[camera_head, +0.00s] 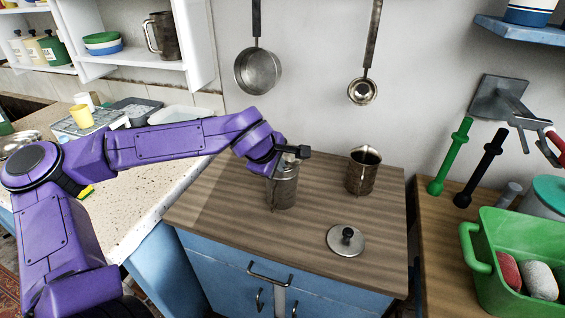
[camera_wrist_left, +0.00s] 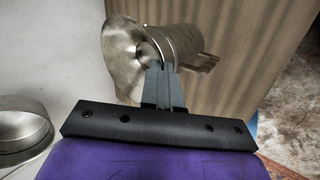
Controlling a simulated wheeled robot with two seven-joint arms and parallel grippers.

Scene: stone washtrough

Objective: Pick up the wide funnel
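My left gripper (camera_head: 298,153) is over a metal vessel (camera_head: 282,187) on the wooden countertop. In the left wrist view, a wide flared metal piece (camera_wrist_left: 122,55), which looks like the wide funnel, lies against a ringed metal cylinder (camera_wrist_left: 182,42). The fingers (camera_wrist_left: 162,85) are close together, with their tips at the metal edge where these two meet. They look shut on that thin edge, though the tips are partly lost against the metal. In the head view my arm hides the top of the vessel.
A metal jug (camera_head: 361,172) stands to the right, and a round lid (camera_head: 345,240) with a black knob lies in front of it. A saucepan (camera_head: 258,72) and a ladle (camera_head: 363,91) hang on the wall behind. A green tub (camera_head: 500,235) is at the far right.

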